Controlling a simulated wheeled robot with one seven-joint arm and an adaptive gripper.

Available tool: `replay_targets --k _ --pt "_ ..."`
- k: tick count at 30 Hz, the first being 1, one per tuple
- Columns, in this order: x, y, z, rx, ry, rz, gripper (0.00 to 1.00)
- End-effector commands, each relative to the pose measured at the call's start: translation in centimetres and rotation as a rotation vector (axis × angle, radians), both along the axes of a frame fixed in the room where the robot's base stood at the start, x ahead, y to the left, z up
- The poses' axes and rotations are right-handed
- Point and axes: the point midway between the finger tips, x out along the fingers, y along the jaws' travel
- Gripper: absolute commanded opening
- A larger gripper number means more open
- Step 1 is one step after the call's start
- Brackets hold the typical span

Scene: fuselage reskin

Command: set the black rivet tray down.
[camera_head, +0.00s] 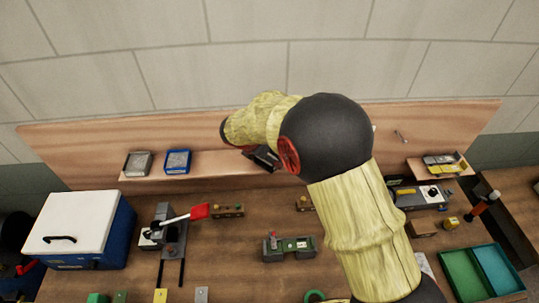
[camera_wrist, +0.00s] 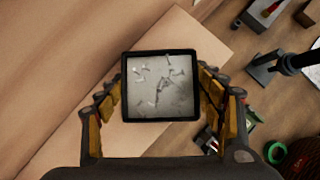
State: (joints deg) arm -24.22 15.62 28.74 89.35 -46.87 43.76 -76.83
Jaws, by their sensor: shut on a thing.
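The black rivet tray (camera_wrist: 160,119) is square, with a thin black rim and several small rivets on a pale floor. My gripper (camera_wrist: 160,86) is shut on it, with one finger at its left side and one at its right in the wrist view. In the head view, the tray (camera_head: 265,160) shows as a dark shape below the end of my arm, in front of the wooden wall shelf. My arm hides part of it there. The shelf (camera_wrist: 75,128) lies behind the tray in the wrist view; I cannot tell whether they touch.
A grey tray (camera_head: 138,175) and a blue tray (camera_head: 178,172) stand on the shelf's left part, with bare shelf (camera_head: 215,163) to their right. A yellow tray (camera_head: 445,169) sits on the right shelf.

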Motion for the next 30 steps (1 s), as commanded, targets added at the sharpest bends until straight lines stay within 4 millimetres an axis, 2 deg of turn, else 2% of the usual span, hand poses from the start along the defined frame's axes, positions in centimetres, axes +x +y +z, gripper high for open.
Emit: replay_targets --k 1,2,3,12,23,26,30 --pt "0.0 0.0 -0.1 0.001 -0.001 0.001 0.32" --pt "0.0 0.0 0.0 0.001 -0.001 0.001 0.69" --pt "0.0 0.0 0.0 0.001 -0.001 0.001 0.72" --pt "0.0 0.0 0.0 0.0 0.0 0.0 0.89" --pt "-0.1 0.1 0.1 0.0 0.0 0.0 0.89" --pt "-0.3 0.4 0.8 0.002 -0.002 0.0 0.89" --pt "-1.1 1.3 2.7 0.002 -0.004 0.003 0.89"
